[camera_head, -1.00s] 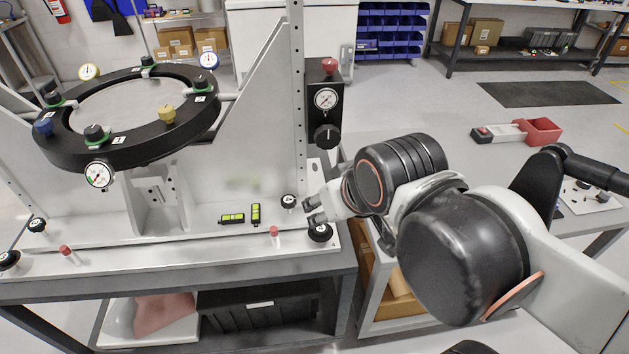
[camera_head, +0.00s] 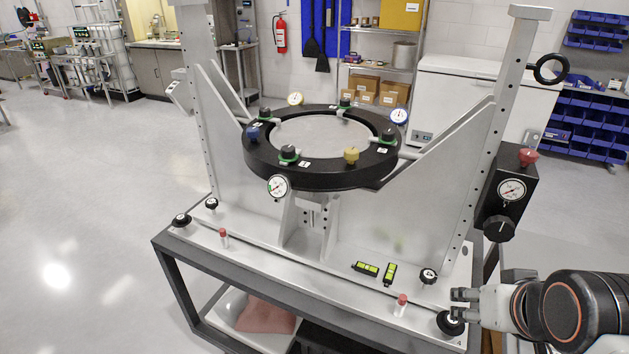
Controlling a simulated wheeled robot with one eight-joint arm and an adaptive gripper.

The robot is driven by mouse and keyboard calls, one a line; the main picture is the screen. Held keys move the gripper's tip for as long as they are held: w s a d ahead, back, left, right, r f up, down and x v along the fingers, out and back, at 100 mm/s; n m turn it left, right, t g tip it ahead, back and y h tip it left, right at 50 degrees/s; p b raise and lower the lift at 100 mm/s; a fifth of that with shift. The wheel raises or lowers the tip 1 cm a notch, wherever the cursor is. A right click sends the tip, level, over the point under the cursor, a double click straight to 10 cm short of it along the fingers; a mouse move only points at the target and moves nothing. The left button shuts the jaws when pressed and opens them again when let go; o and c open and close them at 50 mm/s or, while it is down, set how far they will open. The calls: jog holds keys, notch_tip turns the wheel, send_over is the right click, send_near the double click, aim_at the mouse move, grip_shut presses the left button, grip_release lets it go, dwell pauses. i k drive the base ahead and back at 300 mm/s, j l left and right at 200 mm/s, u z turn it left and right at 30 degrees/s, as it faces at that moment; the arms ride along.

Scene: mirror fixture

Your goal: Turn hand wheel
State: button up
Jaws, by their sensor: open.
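Several small black hand wheels with pale centres sit on the base plate of the mirror fixture. One is at the front right corner (camera_head: 450,323), one is behind it (camera_head: 428,276), and two are at the left end (camera_head: 181,219). I cannot tell which one the task means. My gripper (camera_head: 457,305) reaches in from the right and is open and empty. Its fingertips are at the front right wheel, overlapping its upper edge in the picture. I cannot tell whether they touch it.
A black ring (camera_head: 322,150) with dials and knobs is held between the fixture's uprights. A black gauge box (camera_head: 507,205) hangs on the right upright, below a black loop (camera_head: 551,69). Two green-yellow levels (camera_head: 366,268) and a red-topped pin (camera_head: 401,305) are near my gripper.

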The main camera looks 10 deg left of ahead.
aim_at(498, 229)
jog(key=k+l+u, duration=0.15)
jog(key=u, duration=0.25)
jog(key=k+u, duration=0.5)
jog(key=u, duration=0.25)
